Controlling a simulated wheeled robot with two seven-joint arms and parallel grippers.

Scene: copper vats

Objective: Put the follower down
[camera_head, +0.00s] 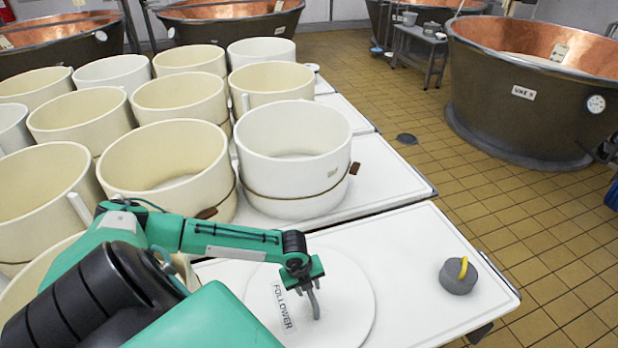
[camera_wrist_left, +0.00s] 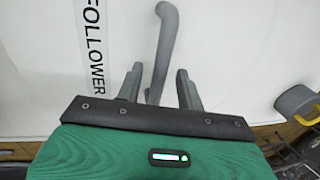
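The follower (camera_head: 345,300) is a flat white disc with the word FOLLOWER on it and a grey bent handle (camera_head: 315,305). It appears to lie flat on the white table (camera_head: 425,240). My left gripper (camera_head: 303,282) is above the disc at the handle. In the left wrist view, the gripper's two fingers (camera_wrist_left: 158,88) are spread, with the grey handle (camera_wrist_left: 165,45) between them and gaps on both sides. The disc (camera_wrist_left: 225,60) fills most of that view. My right gripper is not in view.
A grey weight with a yellow handle (camera_head: 459,275) stands near the table's right edge. A white mould (camera_head: 293,160) with a cord stands behind the follower, and several cream moulds crowd the left. A copper vat (camera_head: 530,90) stands across the tiled floor.

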